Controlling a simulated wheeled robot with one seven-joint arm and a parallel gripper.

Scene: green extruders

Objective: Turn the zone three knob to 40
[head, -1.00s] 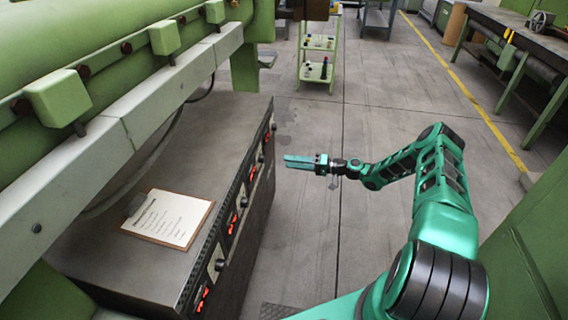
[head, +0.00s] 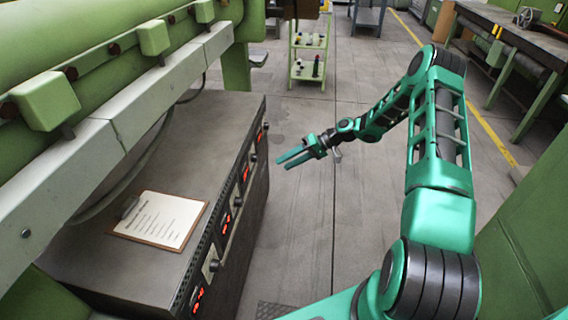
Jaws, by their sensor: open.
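The control cabinet (head: 225,130) stands at the left, under the green extruder barrel. Its narrow front panel faces right and carries a row of red lit displays, with small knobs beside them. A nearer knob (head: 214,265) sits beside a red display (head: 197,299) at the panel's near end. Another red display (head: 226,224) is further along. The zone labels and numbers are too small to read, so I cannot tell which knob is zone three. My gripper (head: 290,159) is open and empty, in the air to the right of the cabinet's far half, apart from the panel.
A clipboard (head: 158,219) with a printed sheet lies on the cabinet top. The green extruder barrel (head: 90,45) and its pale rail overhang the cabinet. A green shelf cart (head: 308,60) stands at the back. The floor (head: 300,220) right of the cabinet is clear.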

